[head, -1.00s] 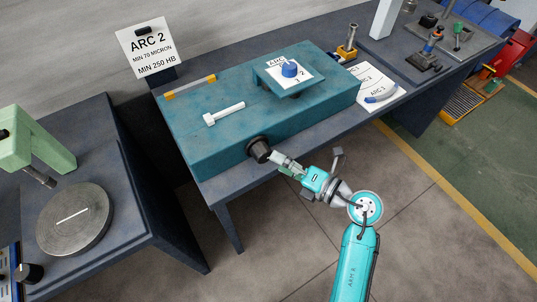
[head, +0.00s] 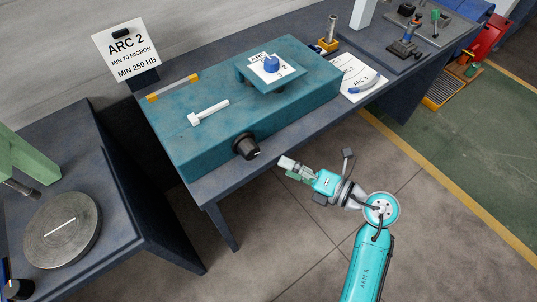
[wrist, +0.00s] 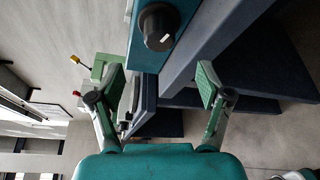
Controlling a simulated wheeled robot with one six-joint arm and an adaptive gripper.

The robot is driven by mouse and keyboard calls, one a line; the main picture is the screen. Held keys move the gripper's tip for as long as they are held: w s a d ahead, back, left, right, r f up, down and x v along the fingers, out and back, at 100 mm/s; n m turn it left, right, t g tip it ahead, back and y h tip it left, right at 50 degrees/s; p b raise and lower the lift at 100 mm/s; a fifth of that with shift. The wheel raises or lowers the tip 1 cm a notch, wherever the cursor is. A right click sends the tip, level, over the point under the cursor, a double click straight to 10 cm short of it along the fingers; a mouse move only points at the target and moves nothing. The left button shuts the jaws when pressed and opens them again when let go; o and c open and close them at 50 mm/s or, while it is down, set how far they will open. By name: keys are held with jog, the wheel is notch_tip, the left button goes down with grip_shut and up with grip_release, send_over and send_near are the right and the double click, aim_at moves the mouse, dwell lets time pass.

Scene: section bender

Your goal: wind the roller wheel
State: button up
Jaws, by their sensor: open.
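A teal bender box (head: 190,125) stands on a dark bench. A black knob (head: 246,146) with a white mark sticks out of its front face; it also shows in the wrist view (wrist: 159,27). I cannot tell from the frames whether this knob is the roller wheel.
A sign (head: 127,48) reading ARC 2, MIN 70 MICRON, MIN 250 HB stands behind the box. White arc cards (head: 352,72) lie to its right. A second bench at the left holds a round metal disc (head: 62,229). Floor in front of the bench is clear.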

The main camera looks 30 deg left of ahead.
aim_at(253, 157)
jog(key=s+a+m+t+y, duration=0.2)
jog(key=s+a+m+y, duration=0.25)
jog(key=m, duration=0.75)
notch_tip(253, 157, down, 6)
jog(key=d+m+t+h, duration=0.15)
jog(key=m+t, duration=0.75)
jog(key=m, duration=1)
jog(key=x, duration=1)
jog(key=shift+a+r, duration=0.2)
jog(key=shift+a, duration=0.3)
jog(key=c, duration=1.2)
